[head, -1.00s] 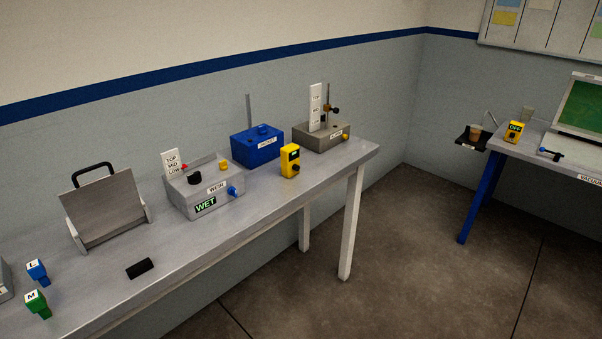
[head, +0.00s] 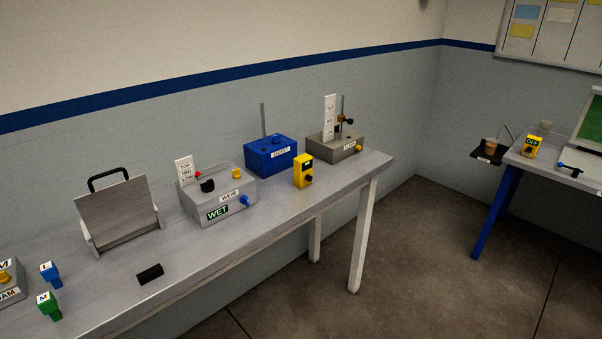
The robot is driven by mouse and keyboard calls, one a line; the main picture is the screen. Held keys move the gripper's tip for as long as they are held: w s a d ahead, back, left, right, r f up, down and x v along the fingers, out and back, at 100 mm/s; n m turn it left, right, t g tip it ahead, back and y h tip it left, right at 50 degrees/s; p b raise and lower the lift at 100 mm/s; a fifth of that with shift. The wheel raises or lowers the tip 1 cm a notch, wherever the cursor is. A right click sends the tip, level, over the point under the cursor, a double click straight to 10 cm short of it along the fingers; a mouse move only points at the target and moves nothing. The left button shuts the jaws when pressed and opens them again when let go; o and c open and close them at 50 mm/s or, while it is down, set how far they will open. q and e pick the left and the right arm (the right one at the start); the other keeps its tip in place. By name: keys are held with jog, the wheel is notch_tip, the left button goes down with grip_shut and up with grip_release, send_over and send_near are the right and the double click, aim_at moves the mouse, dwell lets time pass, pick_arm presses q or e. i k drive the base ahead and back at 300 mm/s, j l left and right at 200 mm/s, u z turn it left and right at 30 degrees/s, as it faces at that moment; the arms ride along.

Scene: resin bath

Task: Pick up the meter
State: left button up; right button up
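A yellow handheld box with a dark display and a dark knob, which looks like the meter (head: 303,171), stands upright on the grey bench (head: 270,207) near its front edge. It is in front of the blue box and right of the grey WEIR box. Another yellow box (head: 532,147), with a green-lettered display reading OFF, stands on the table at the right. Neither of my grippers shows in the head view.
Floor (head: 420,270) between the tables is clear.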

aim_at(303, 164)
jog(key=i+l+u, duration=0.15)
jog(key=u, duration=0.3)
jog(key=i+l+u, duration=0.1)
jog(key=u, duration=0.4)
jog(key=i+l+u, duration=0.1)
jog(key=l, duration=0.5)
jog(key=i+l+u, duration=0.1)
jog(key=l, duration=0.5)
jog(key=i+l+u, duration=0.1)
jog(key=i+l, duration=0.15)
jog(key=l, duration=0.35)
jog(key=i+l+u, duration=0.15)
jog(key=l, duration=0.45)
jog(key=l+u, duration=0.1)
jog(key=l, duration=0.5)
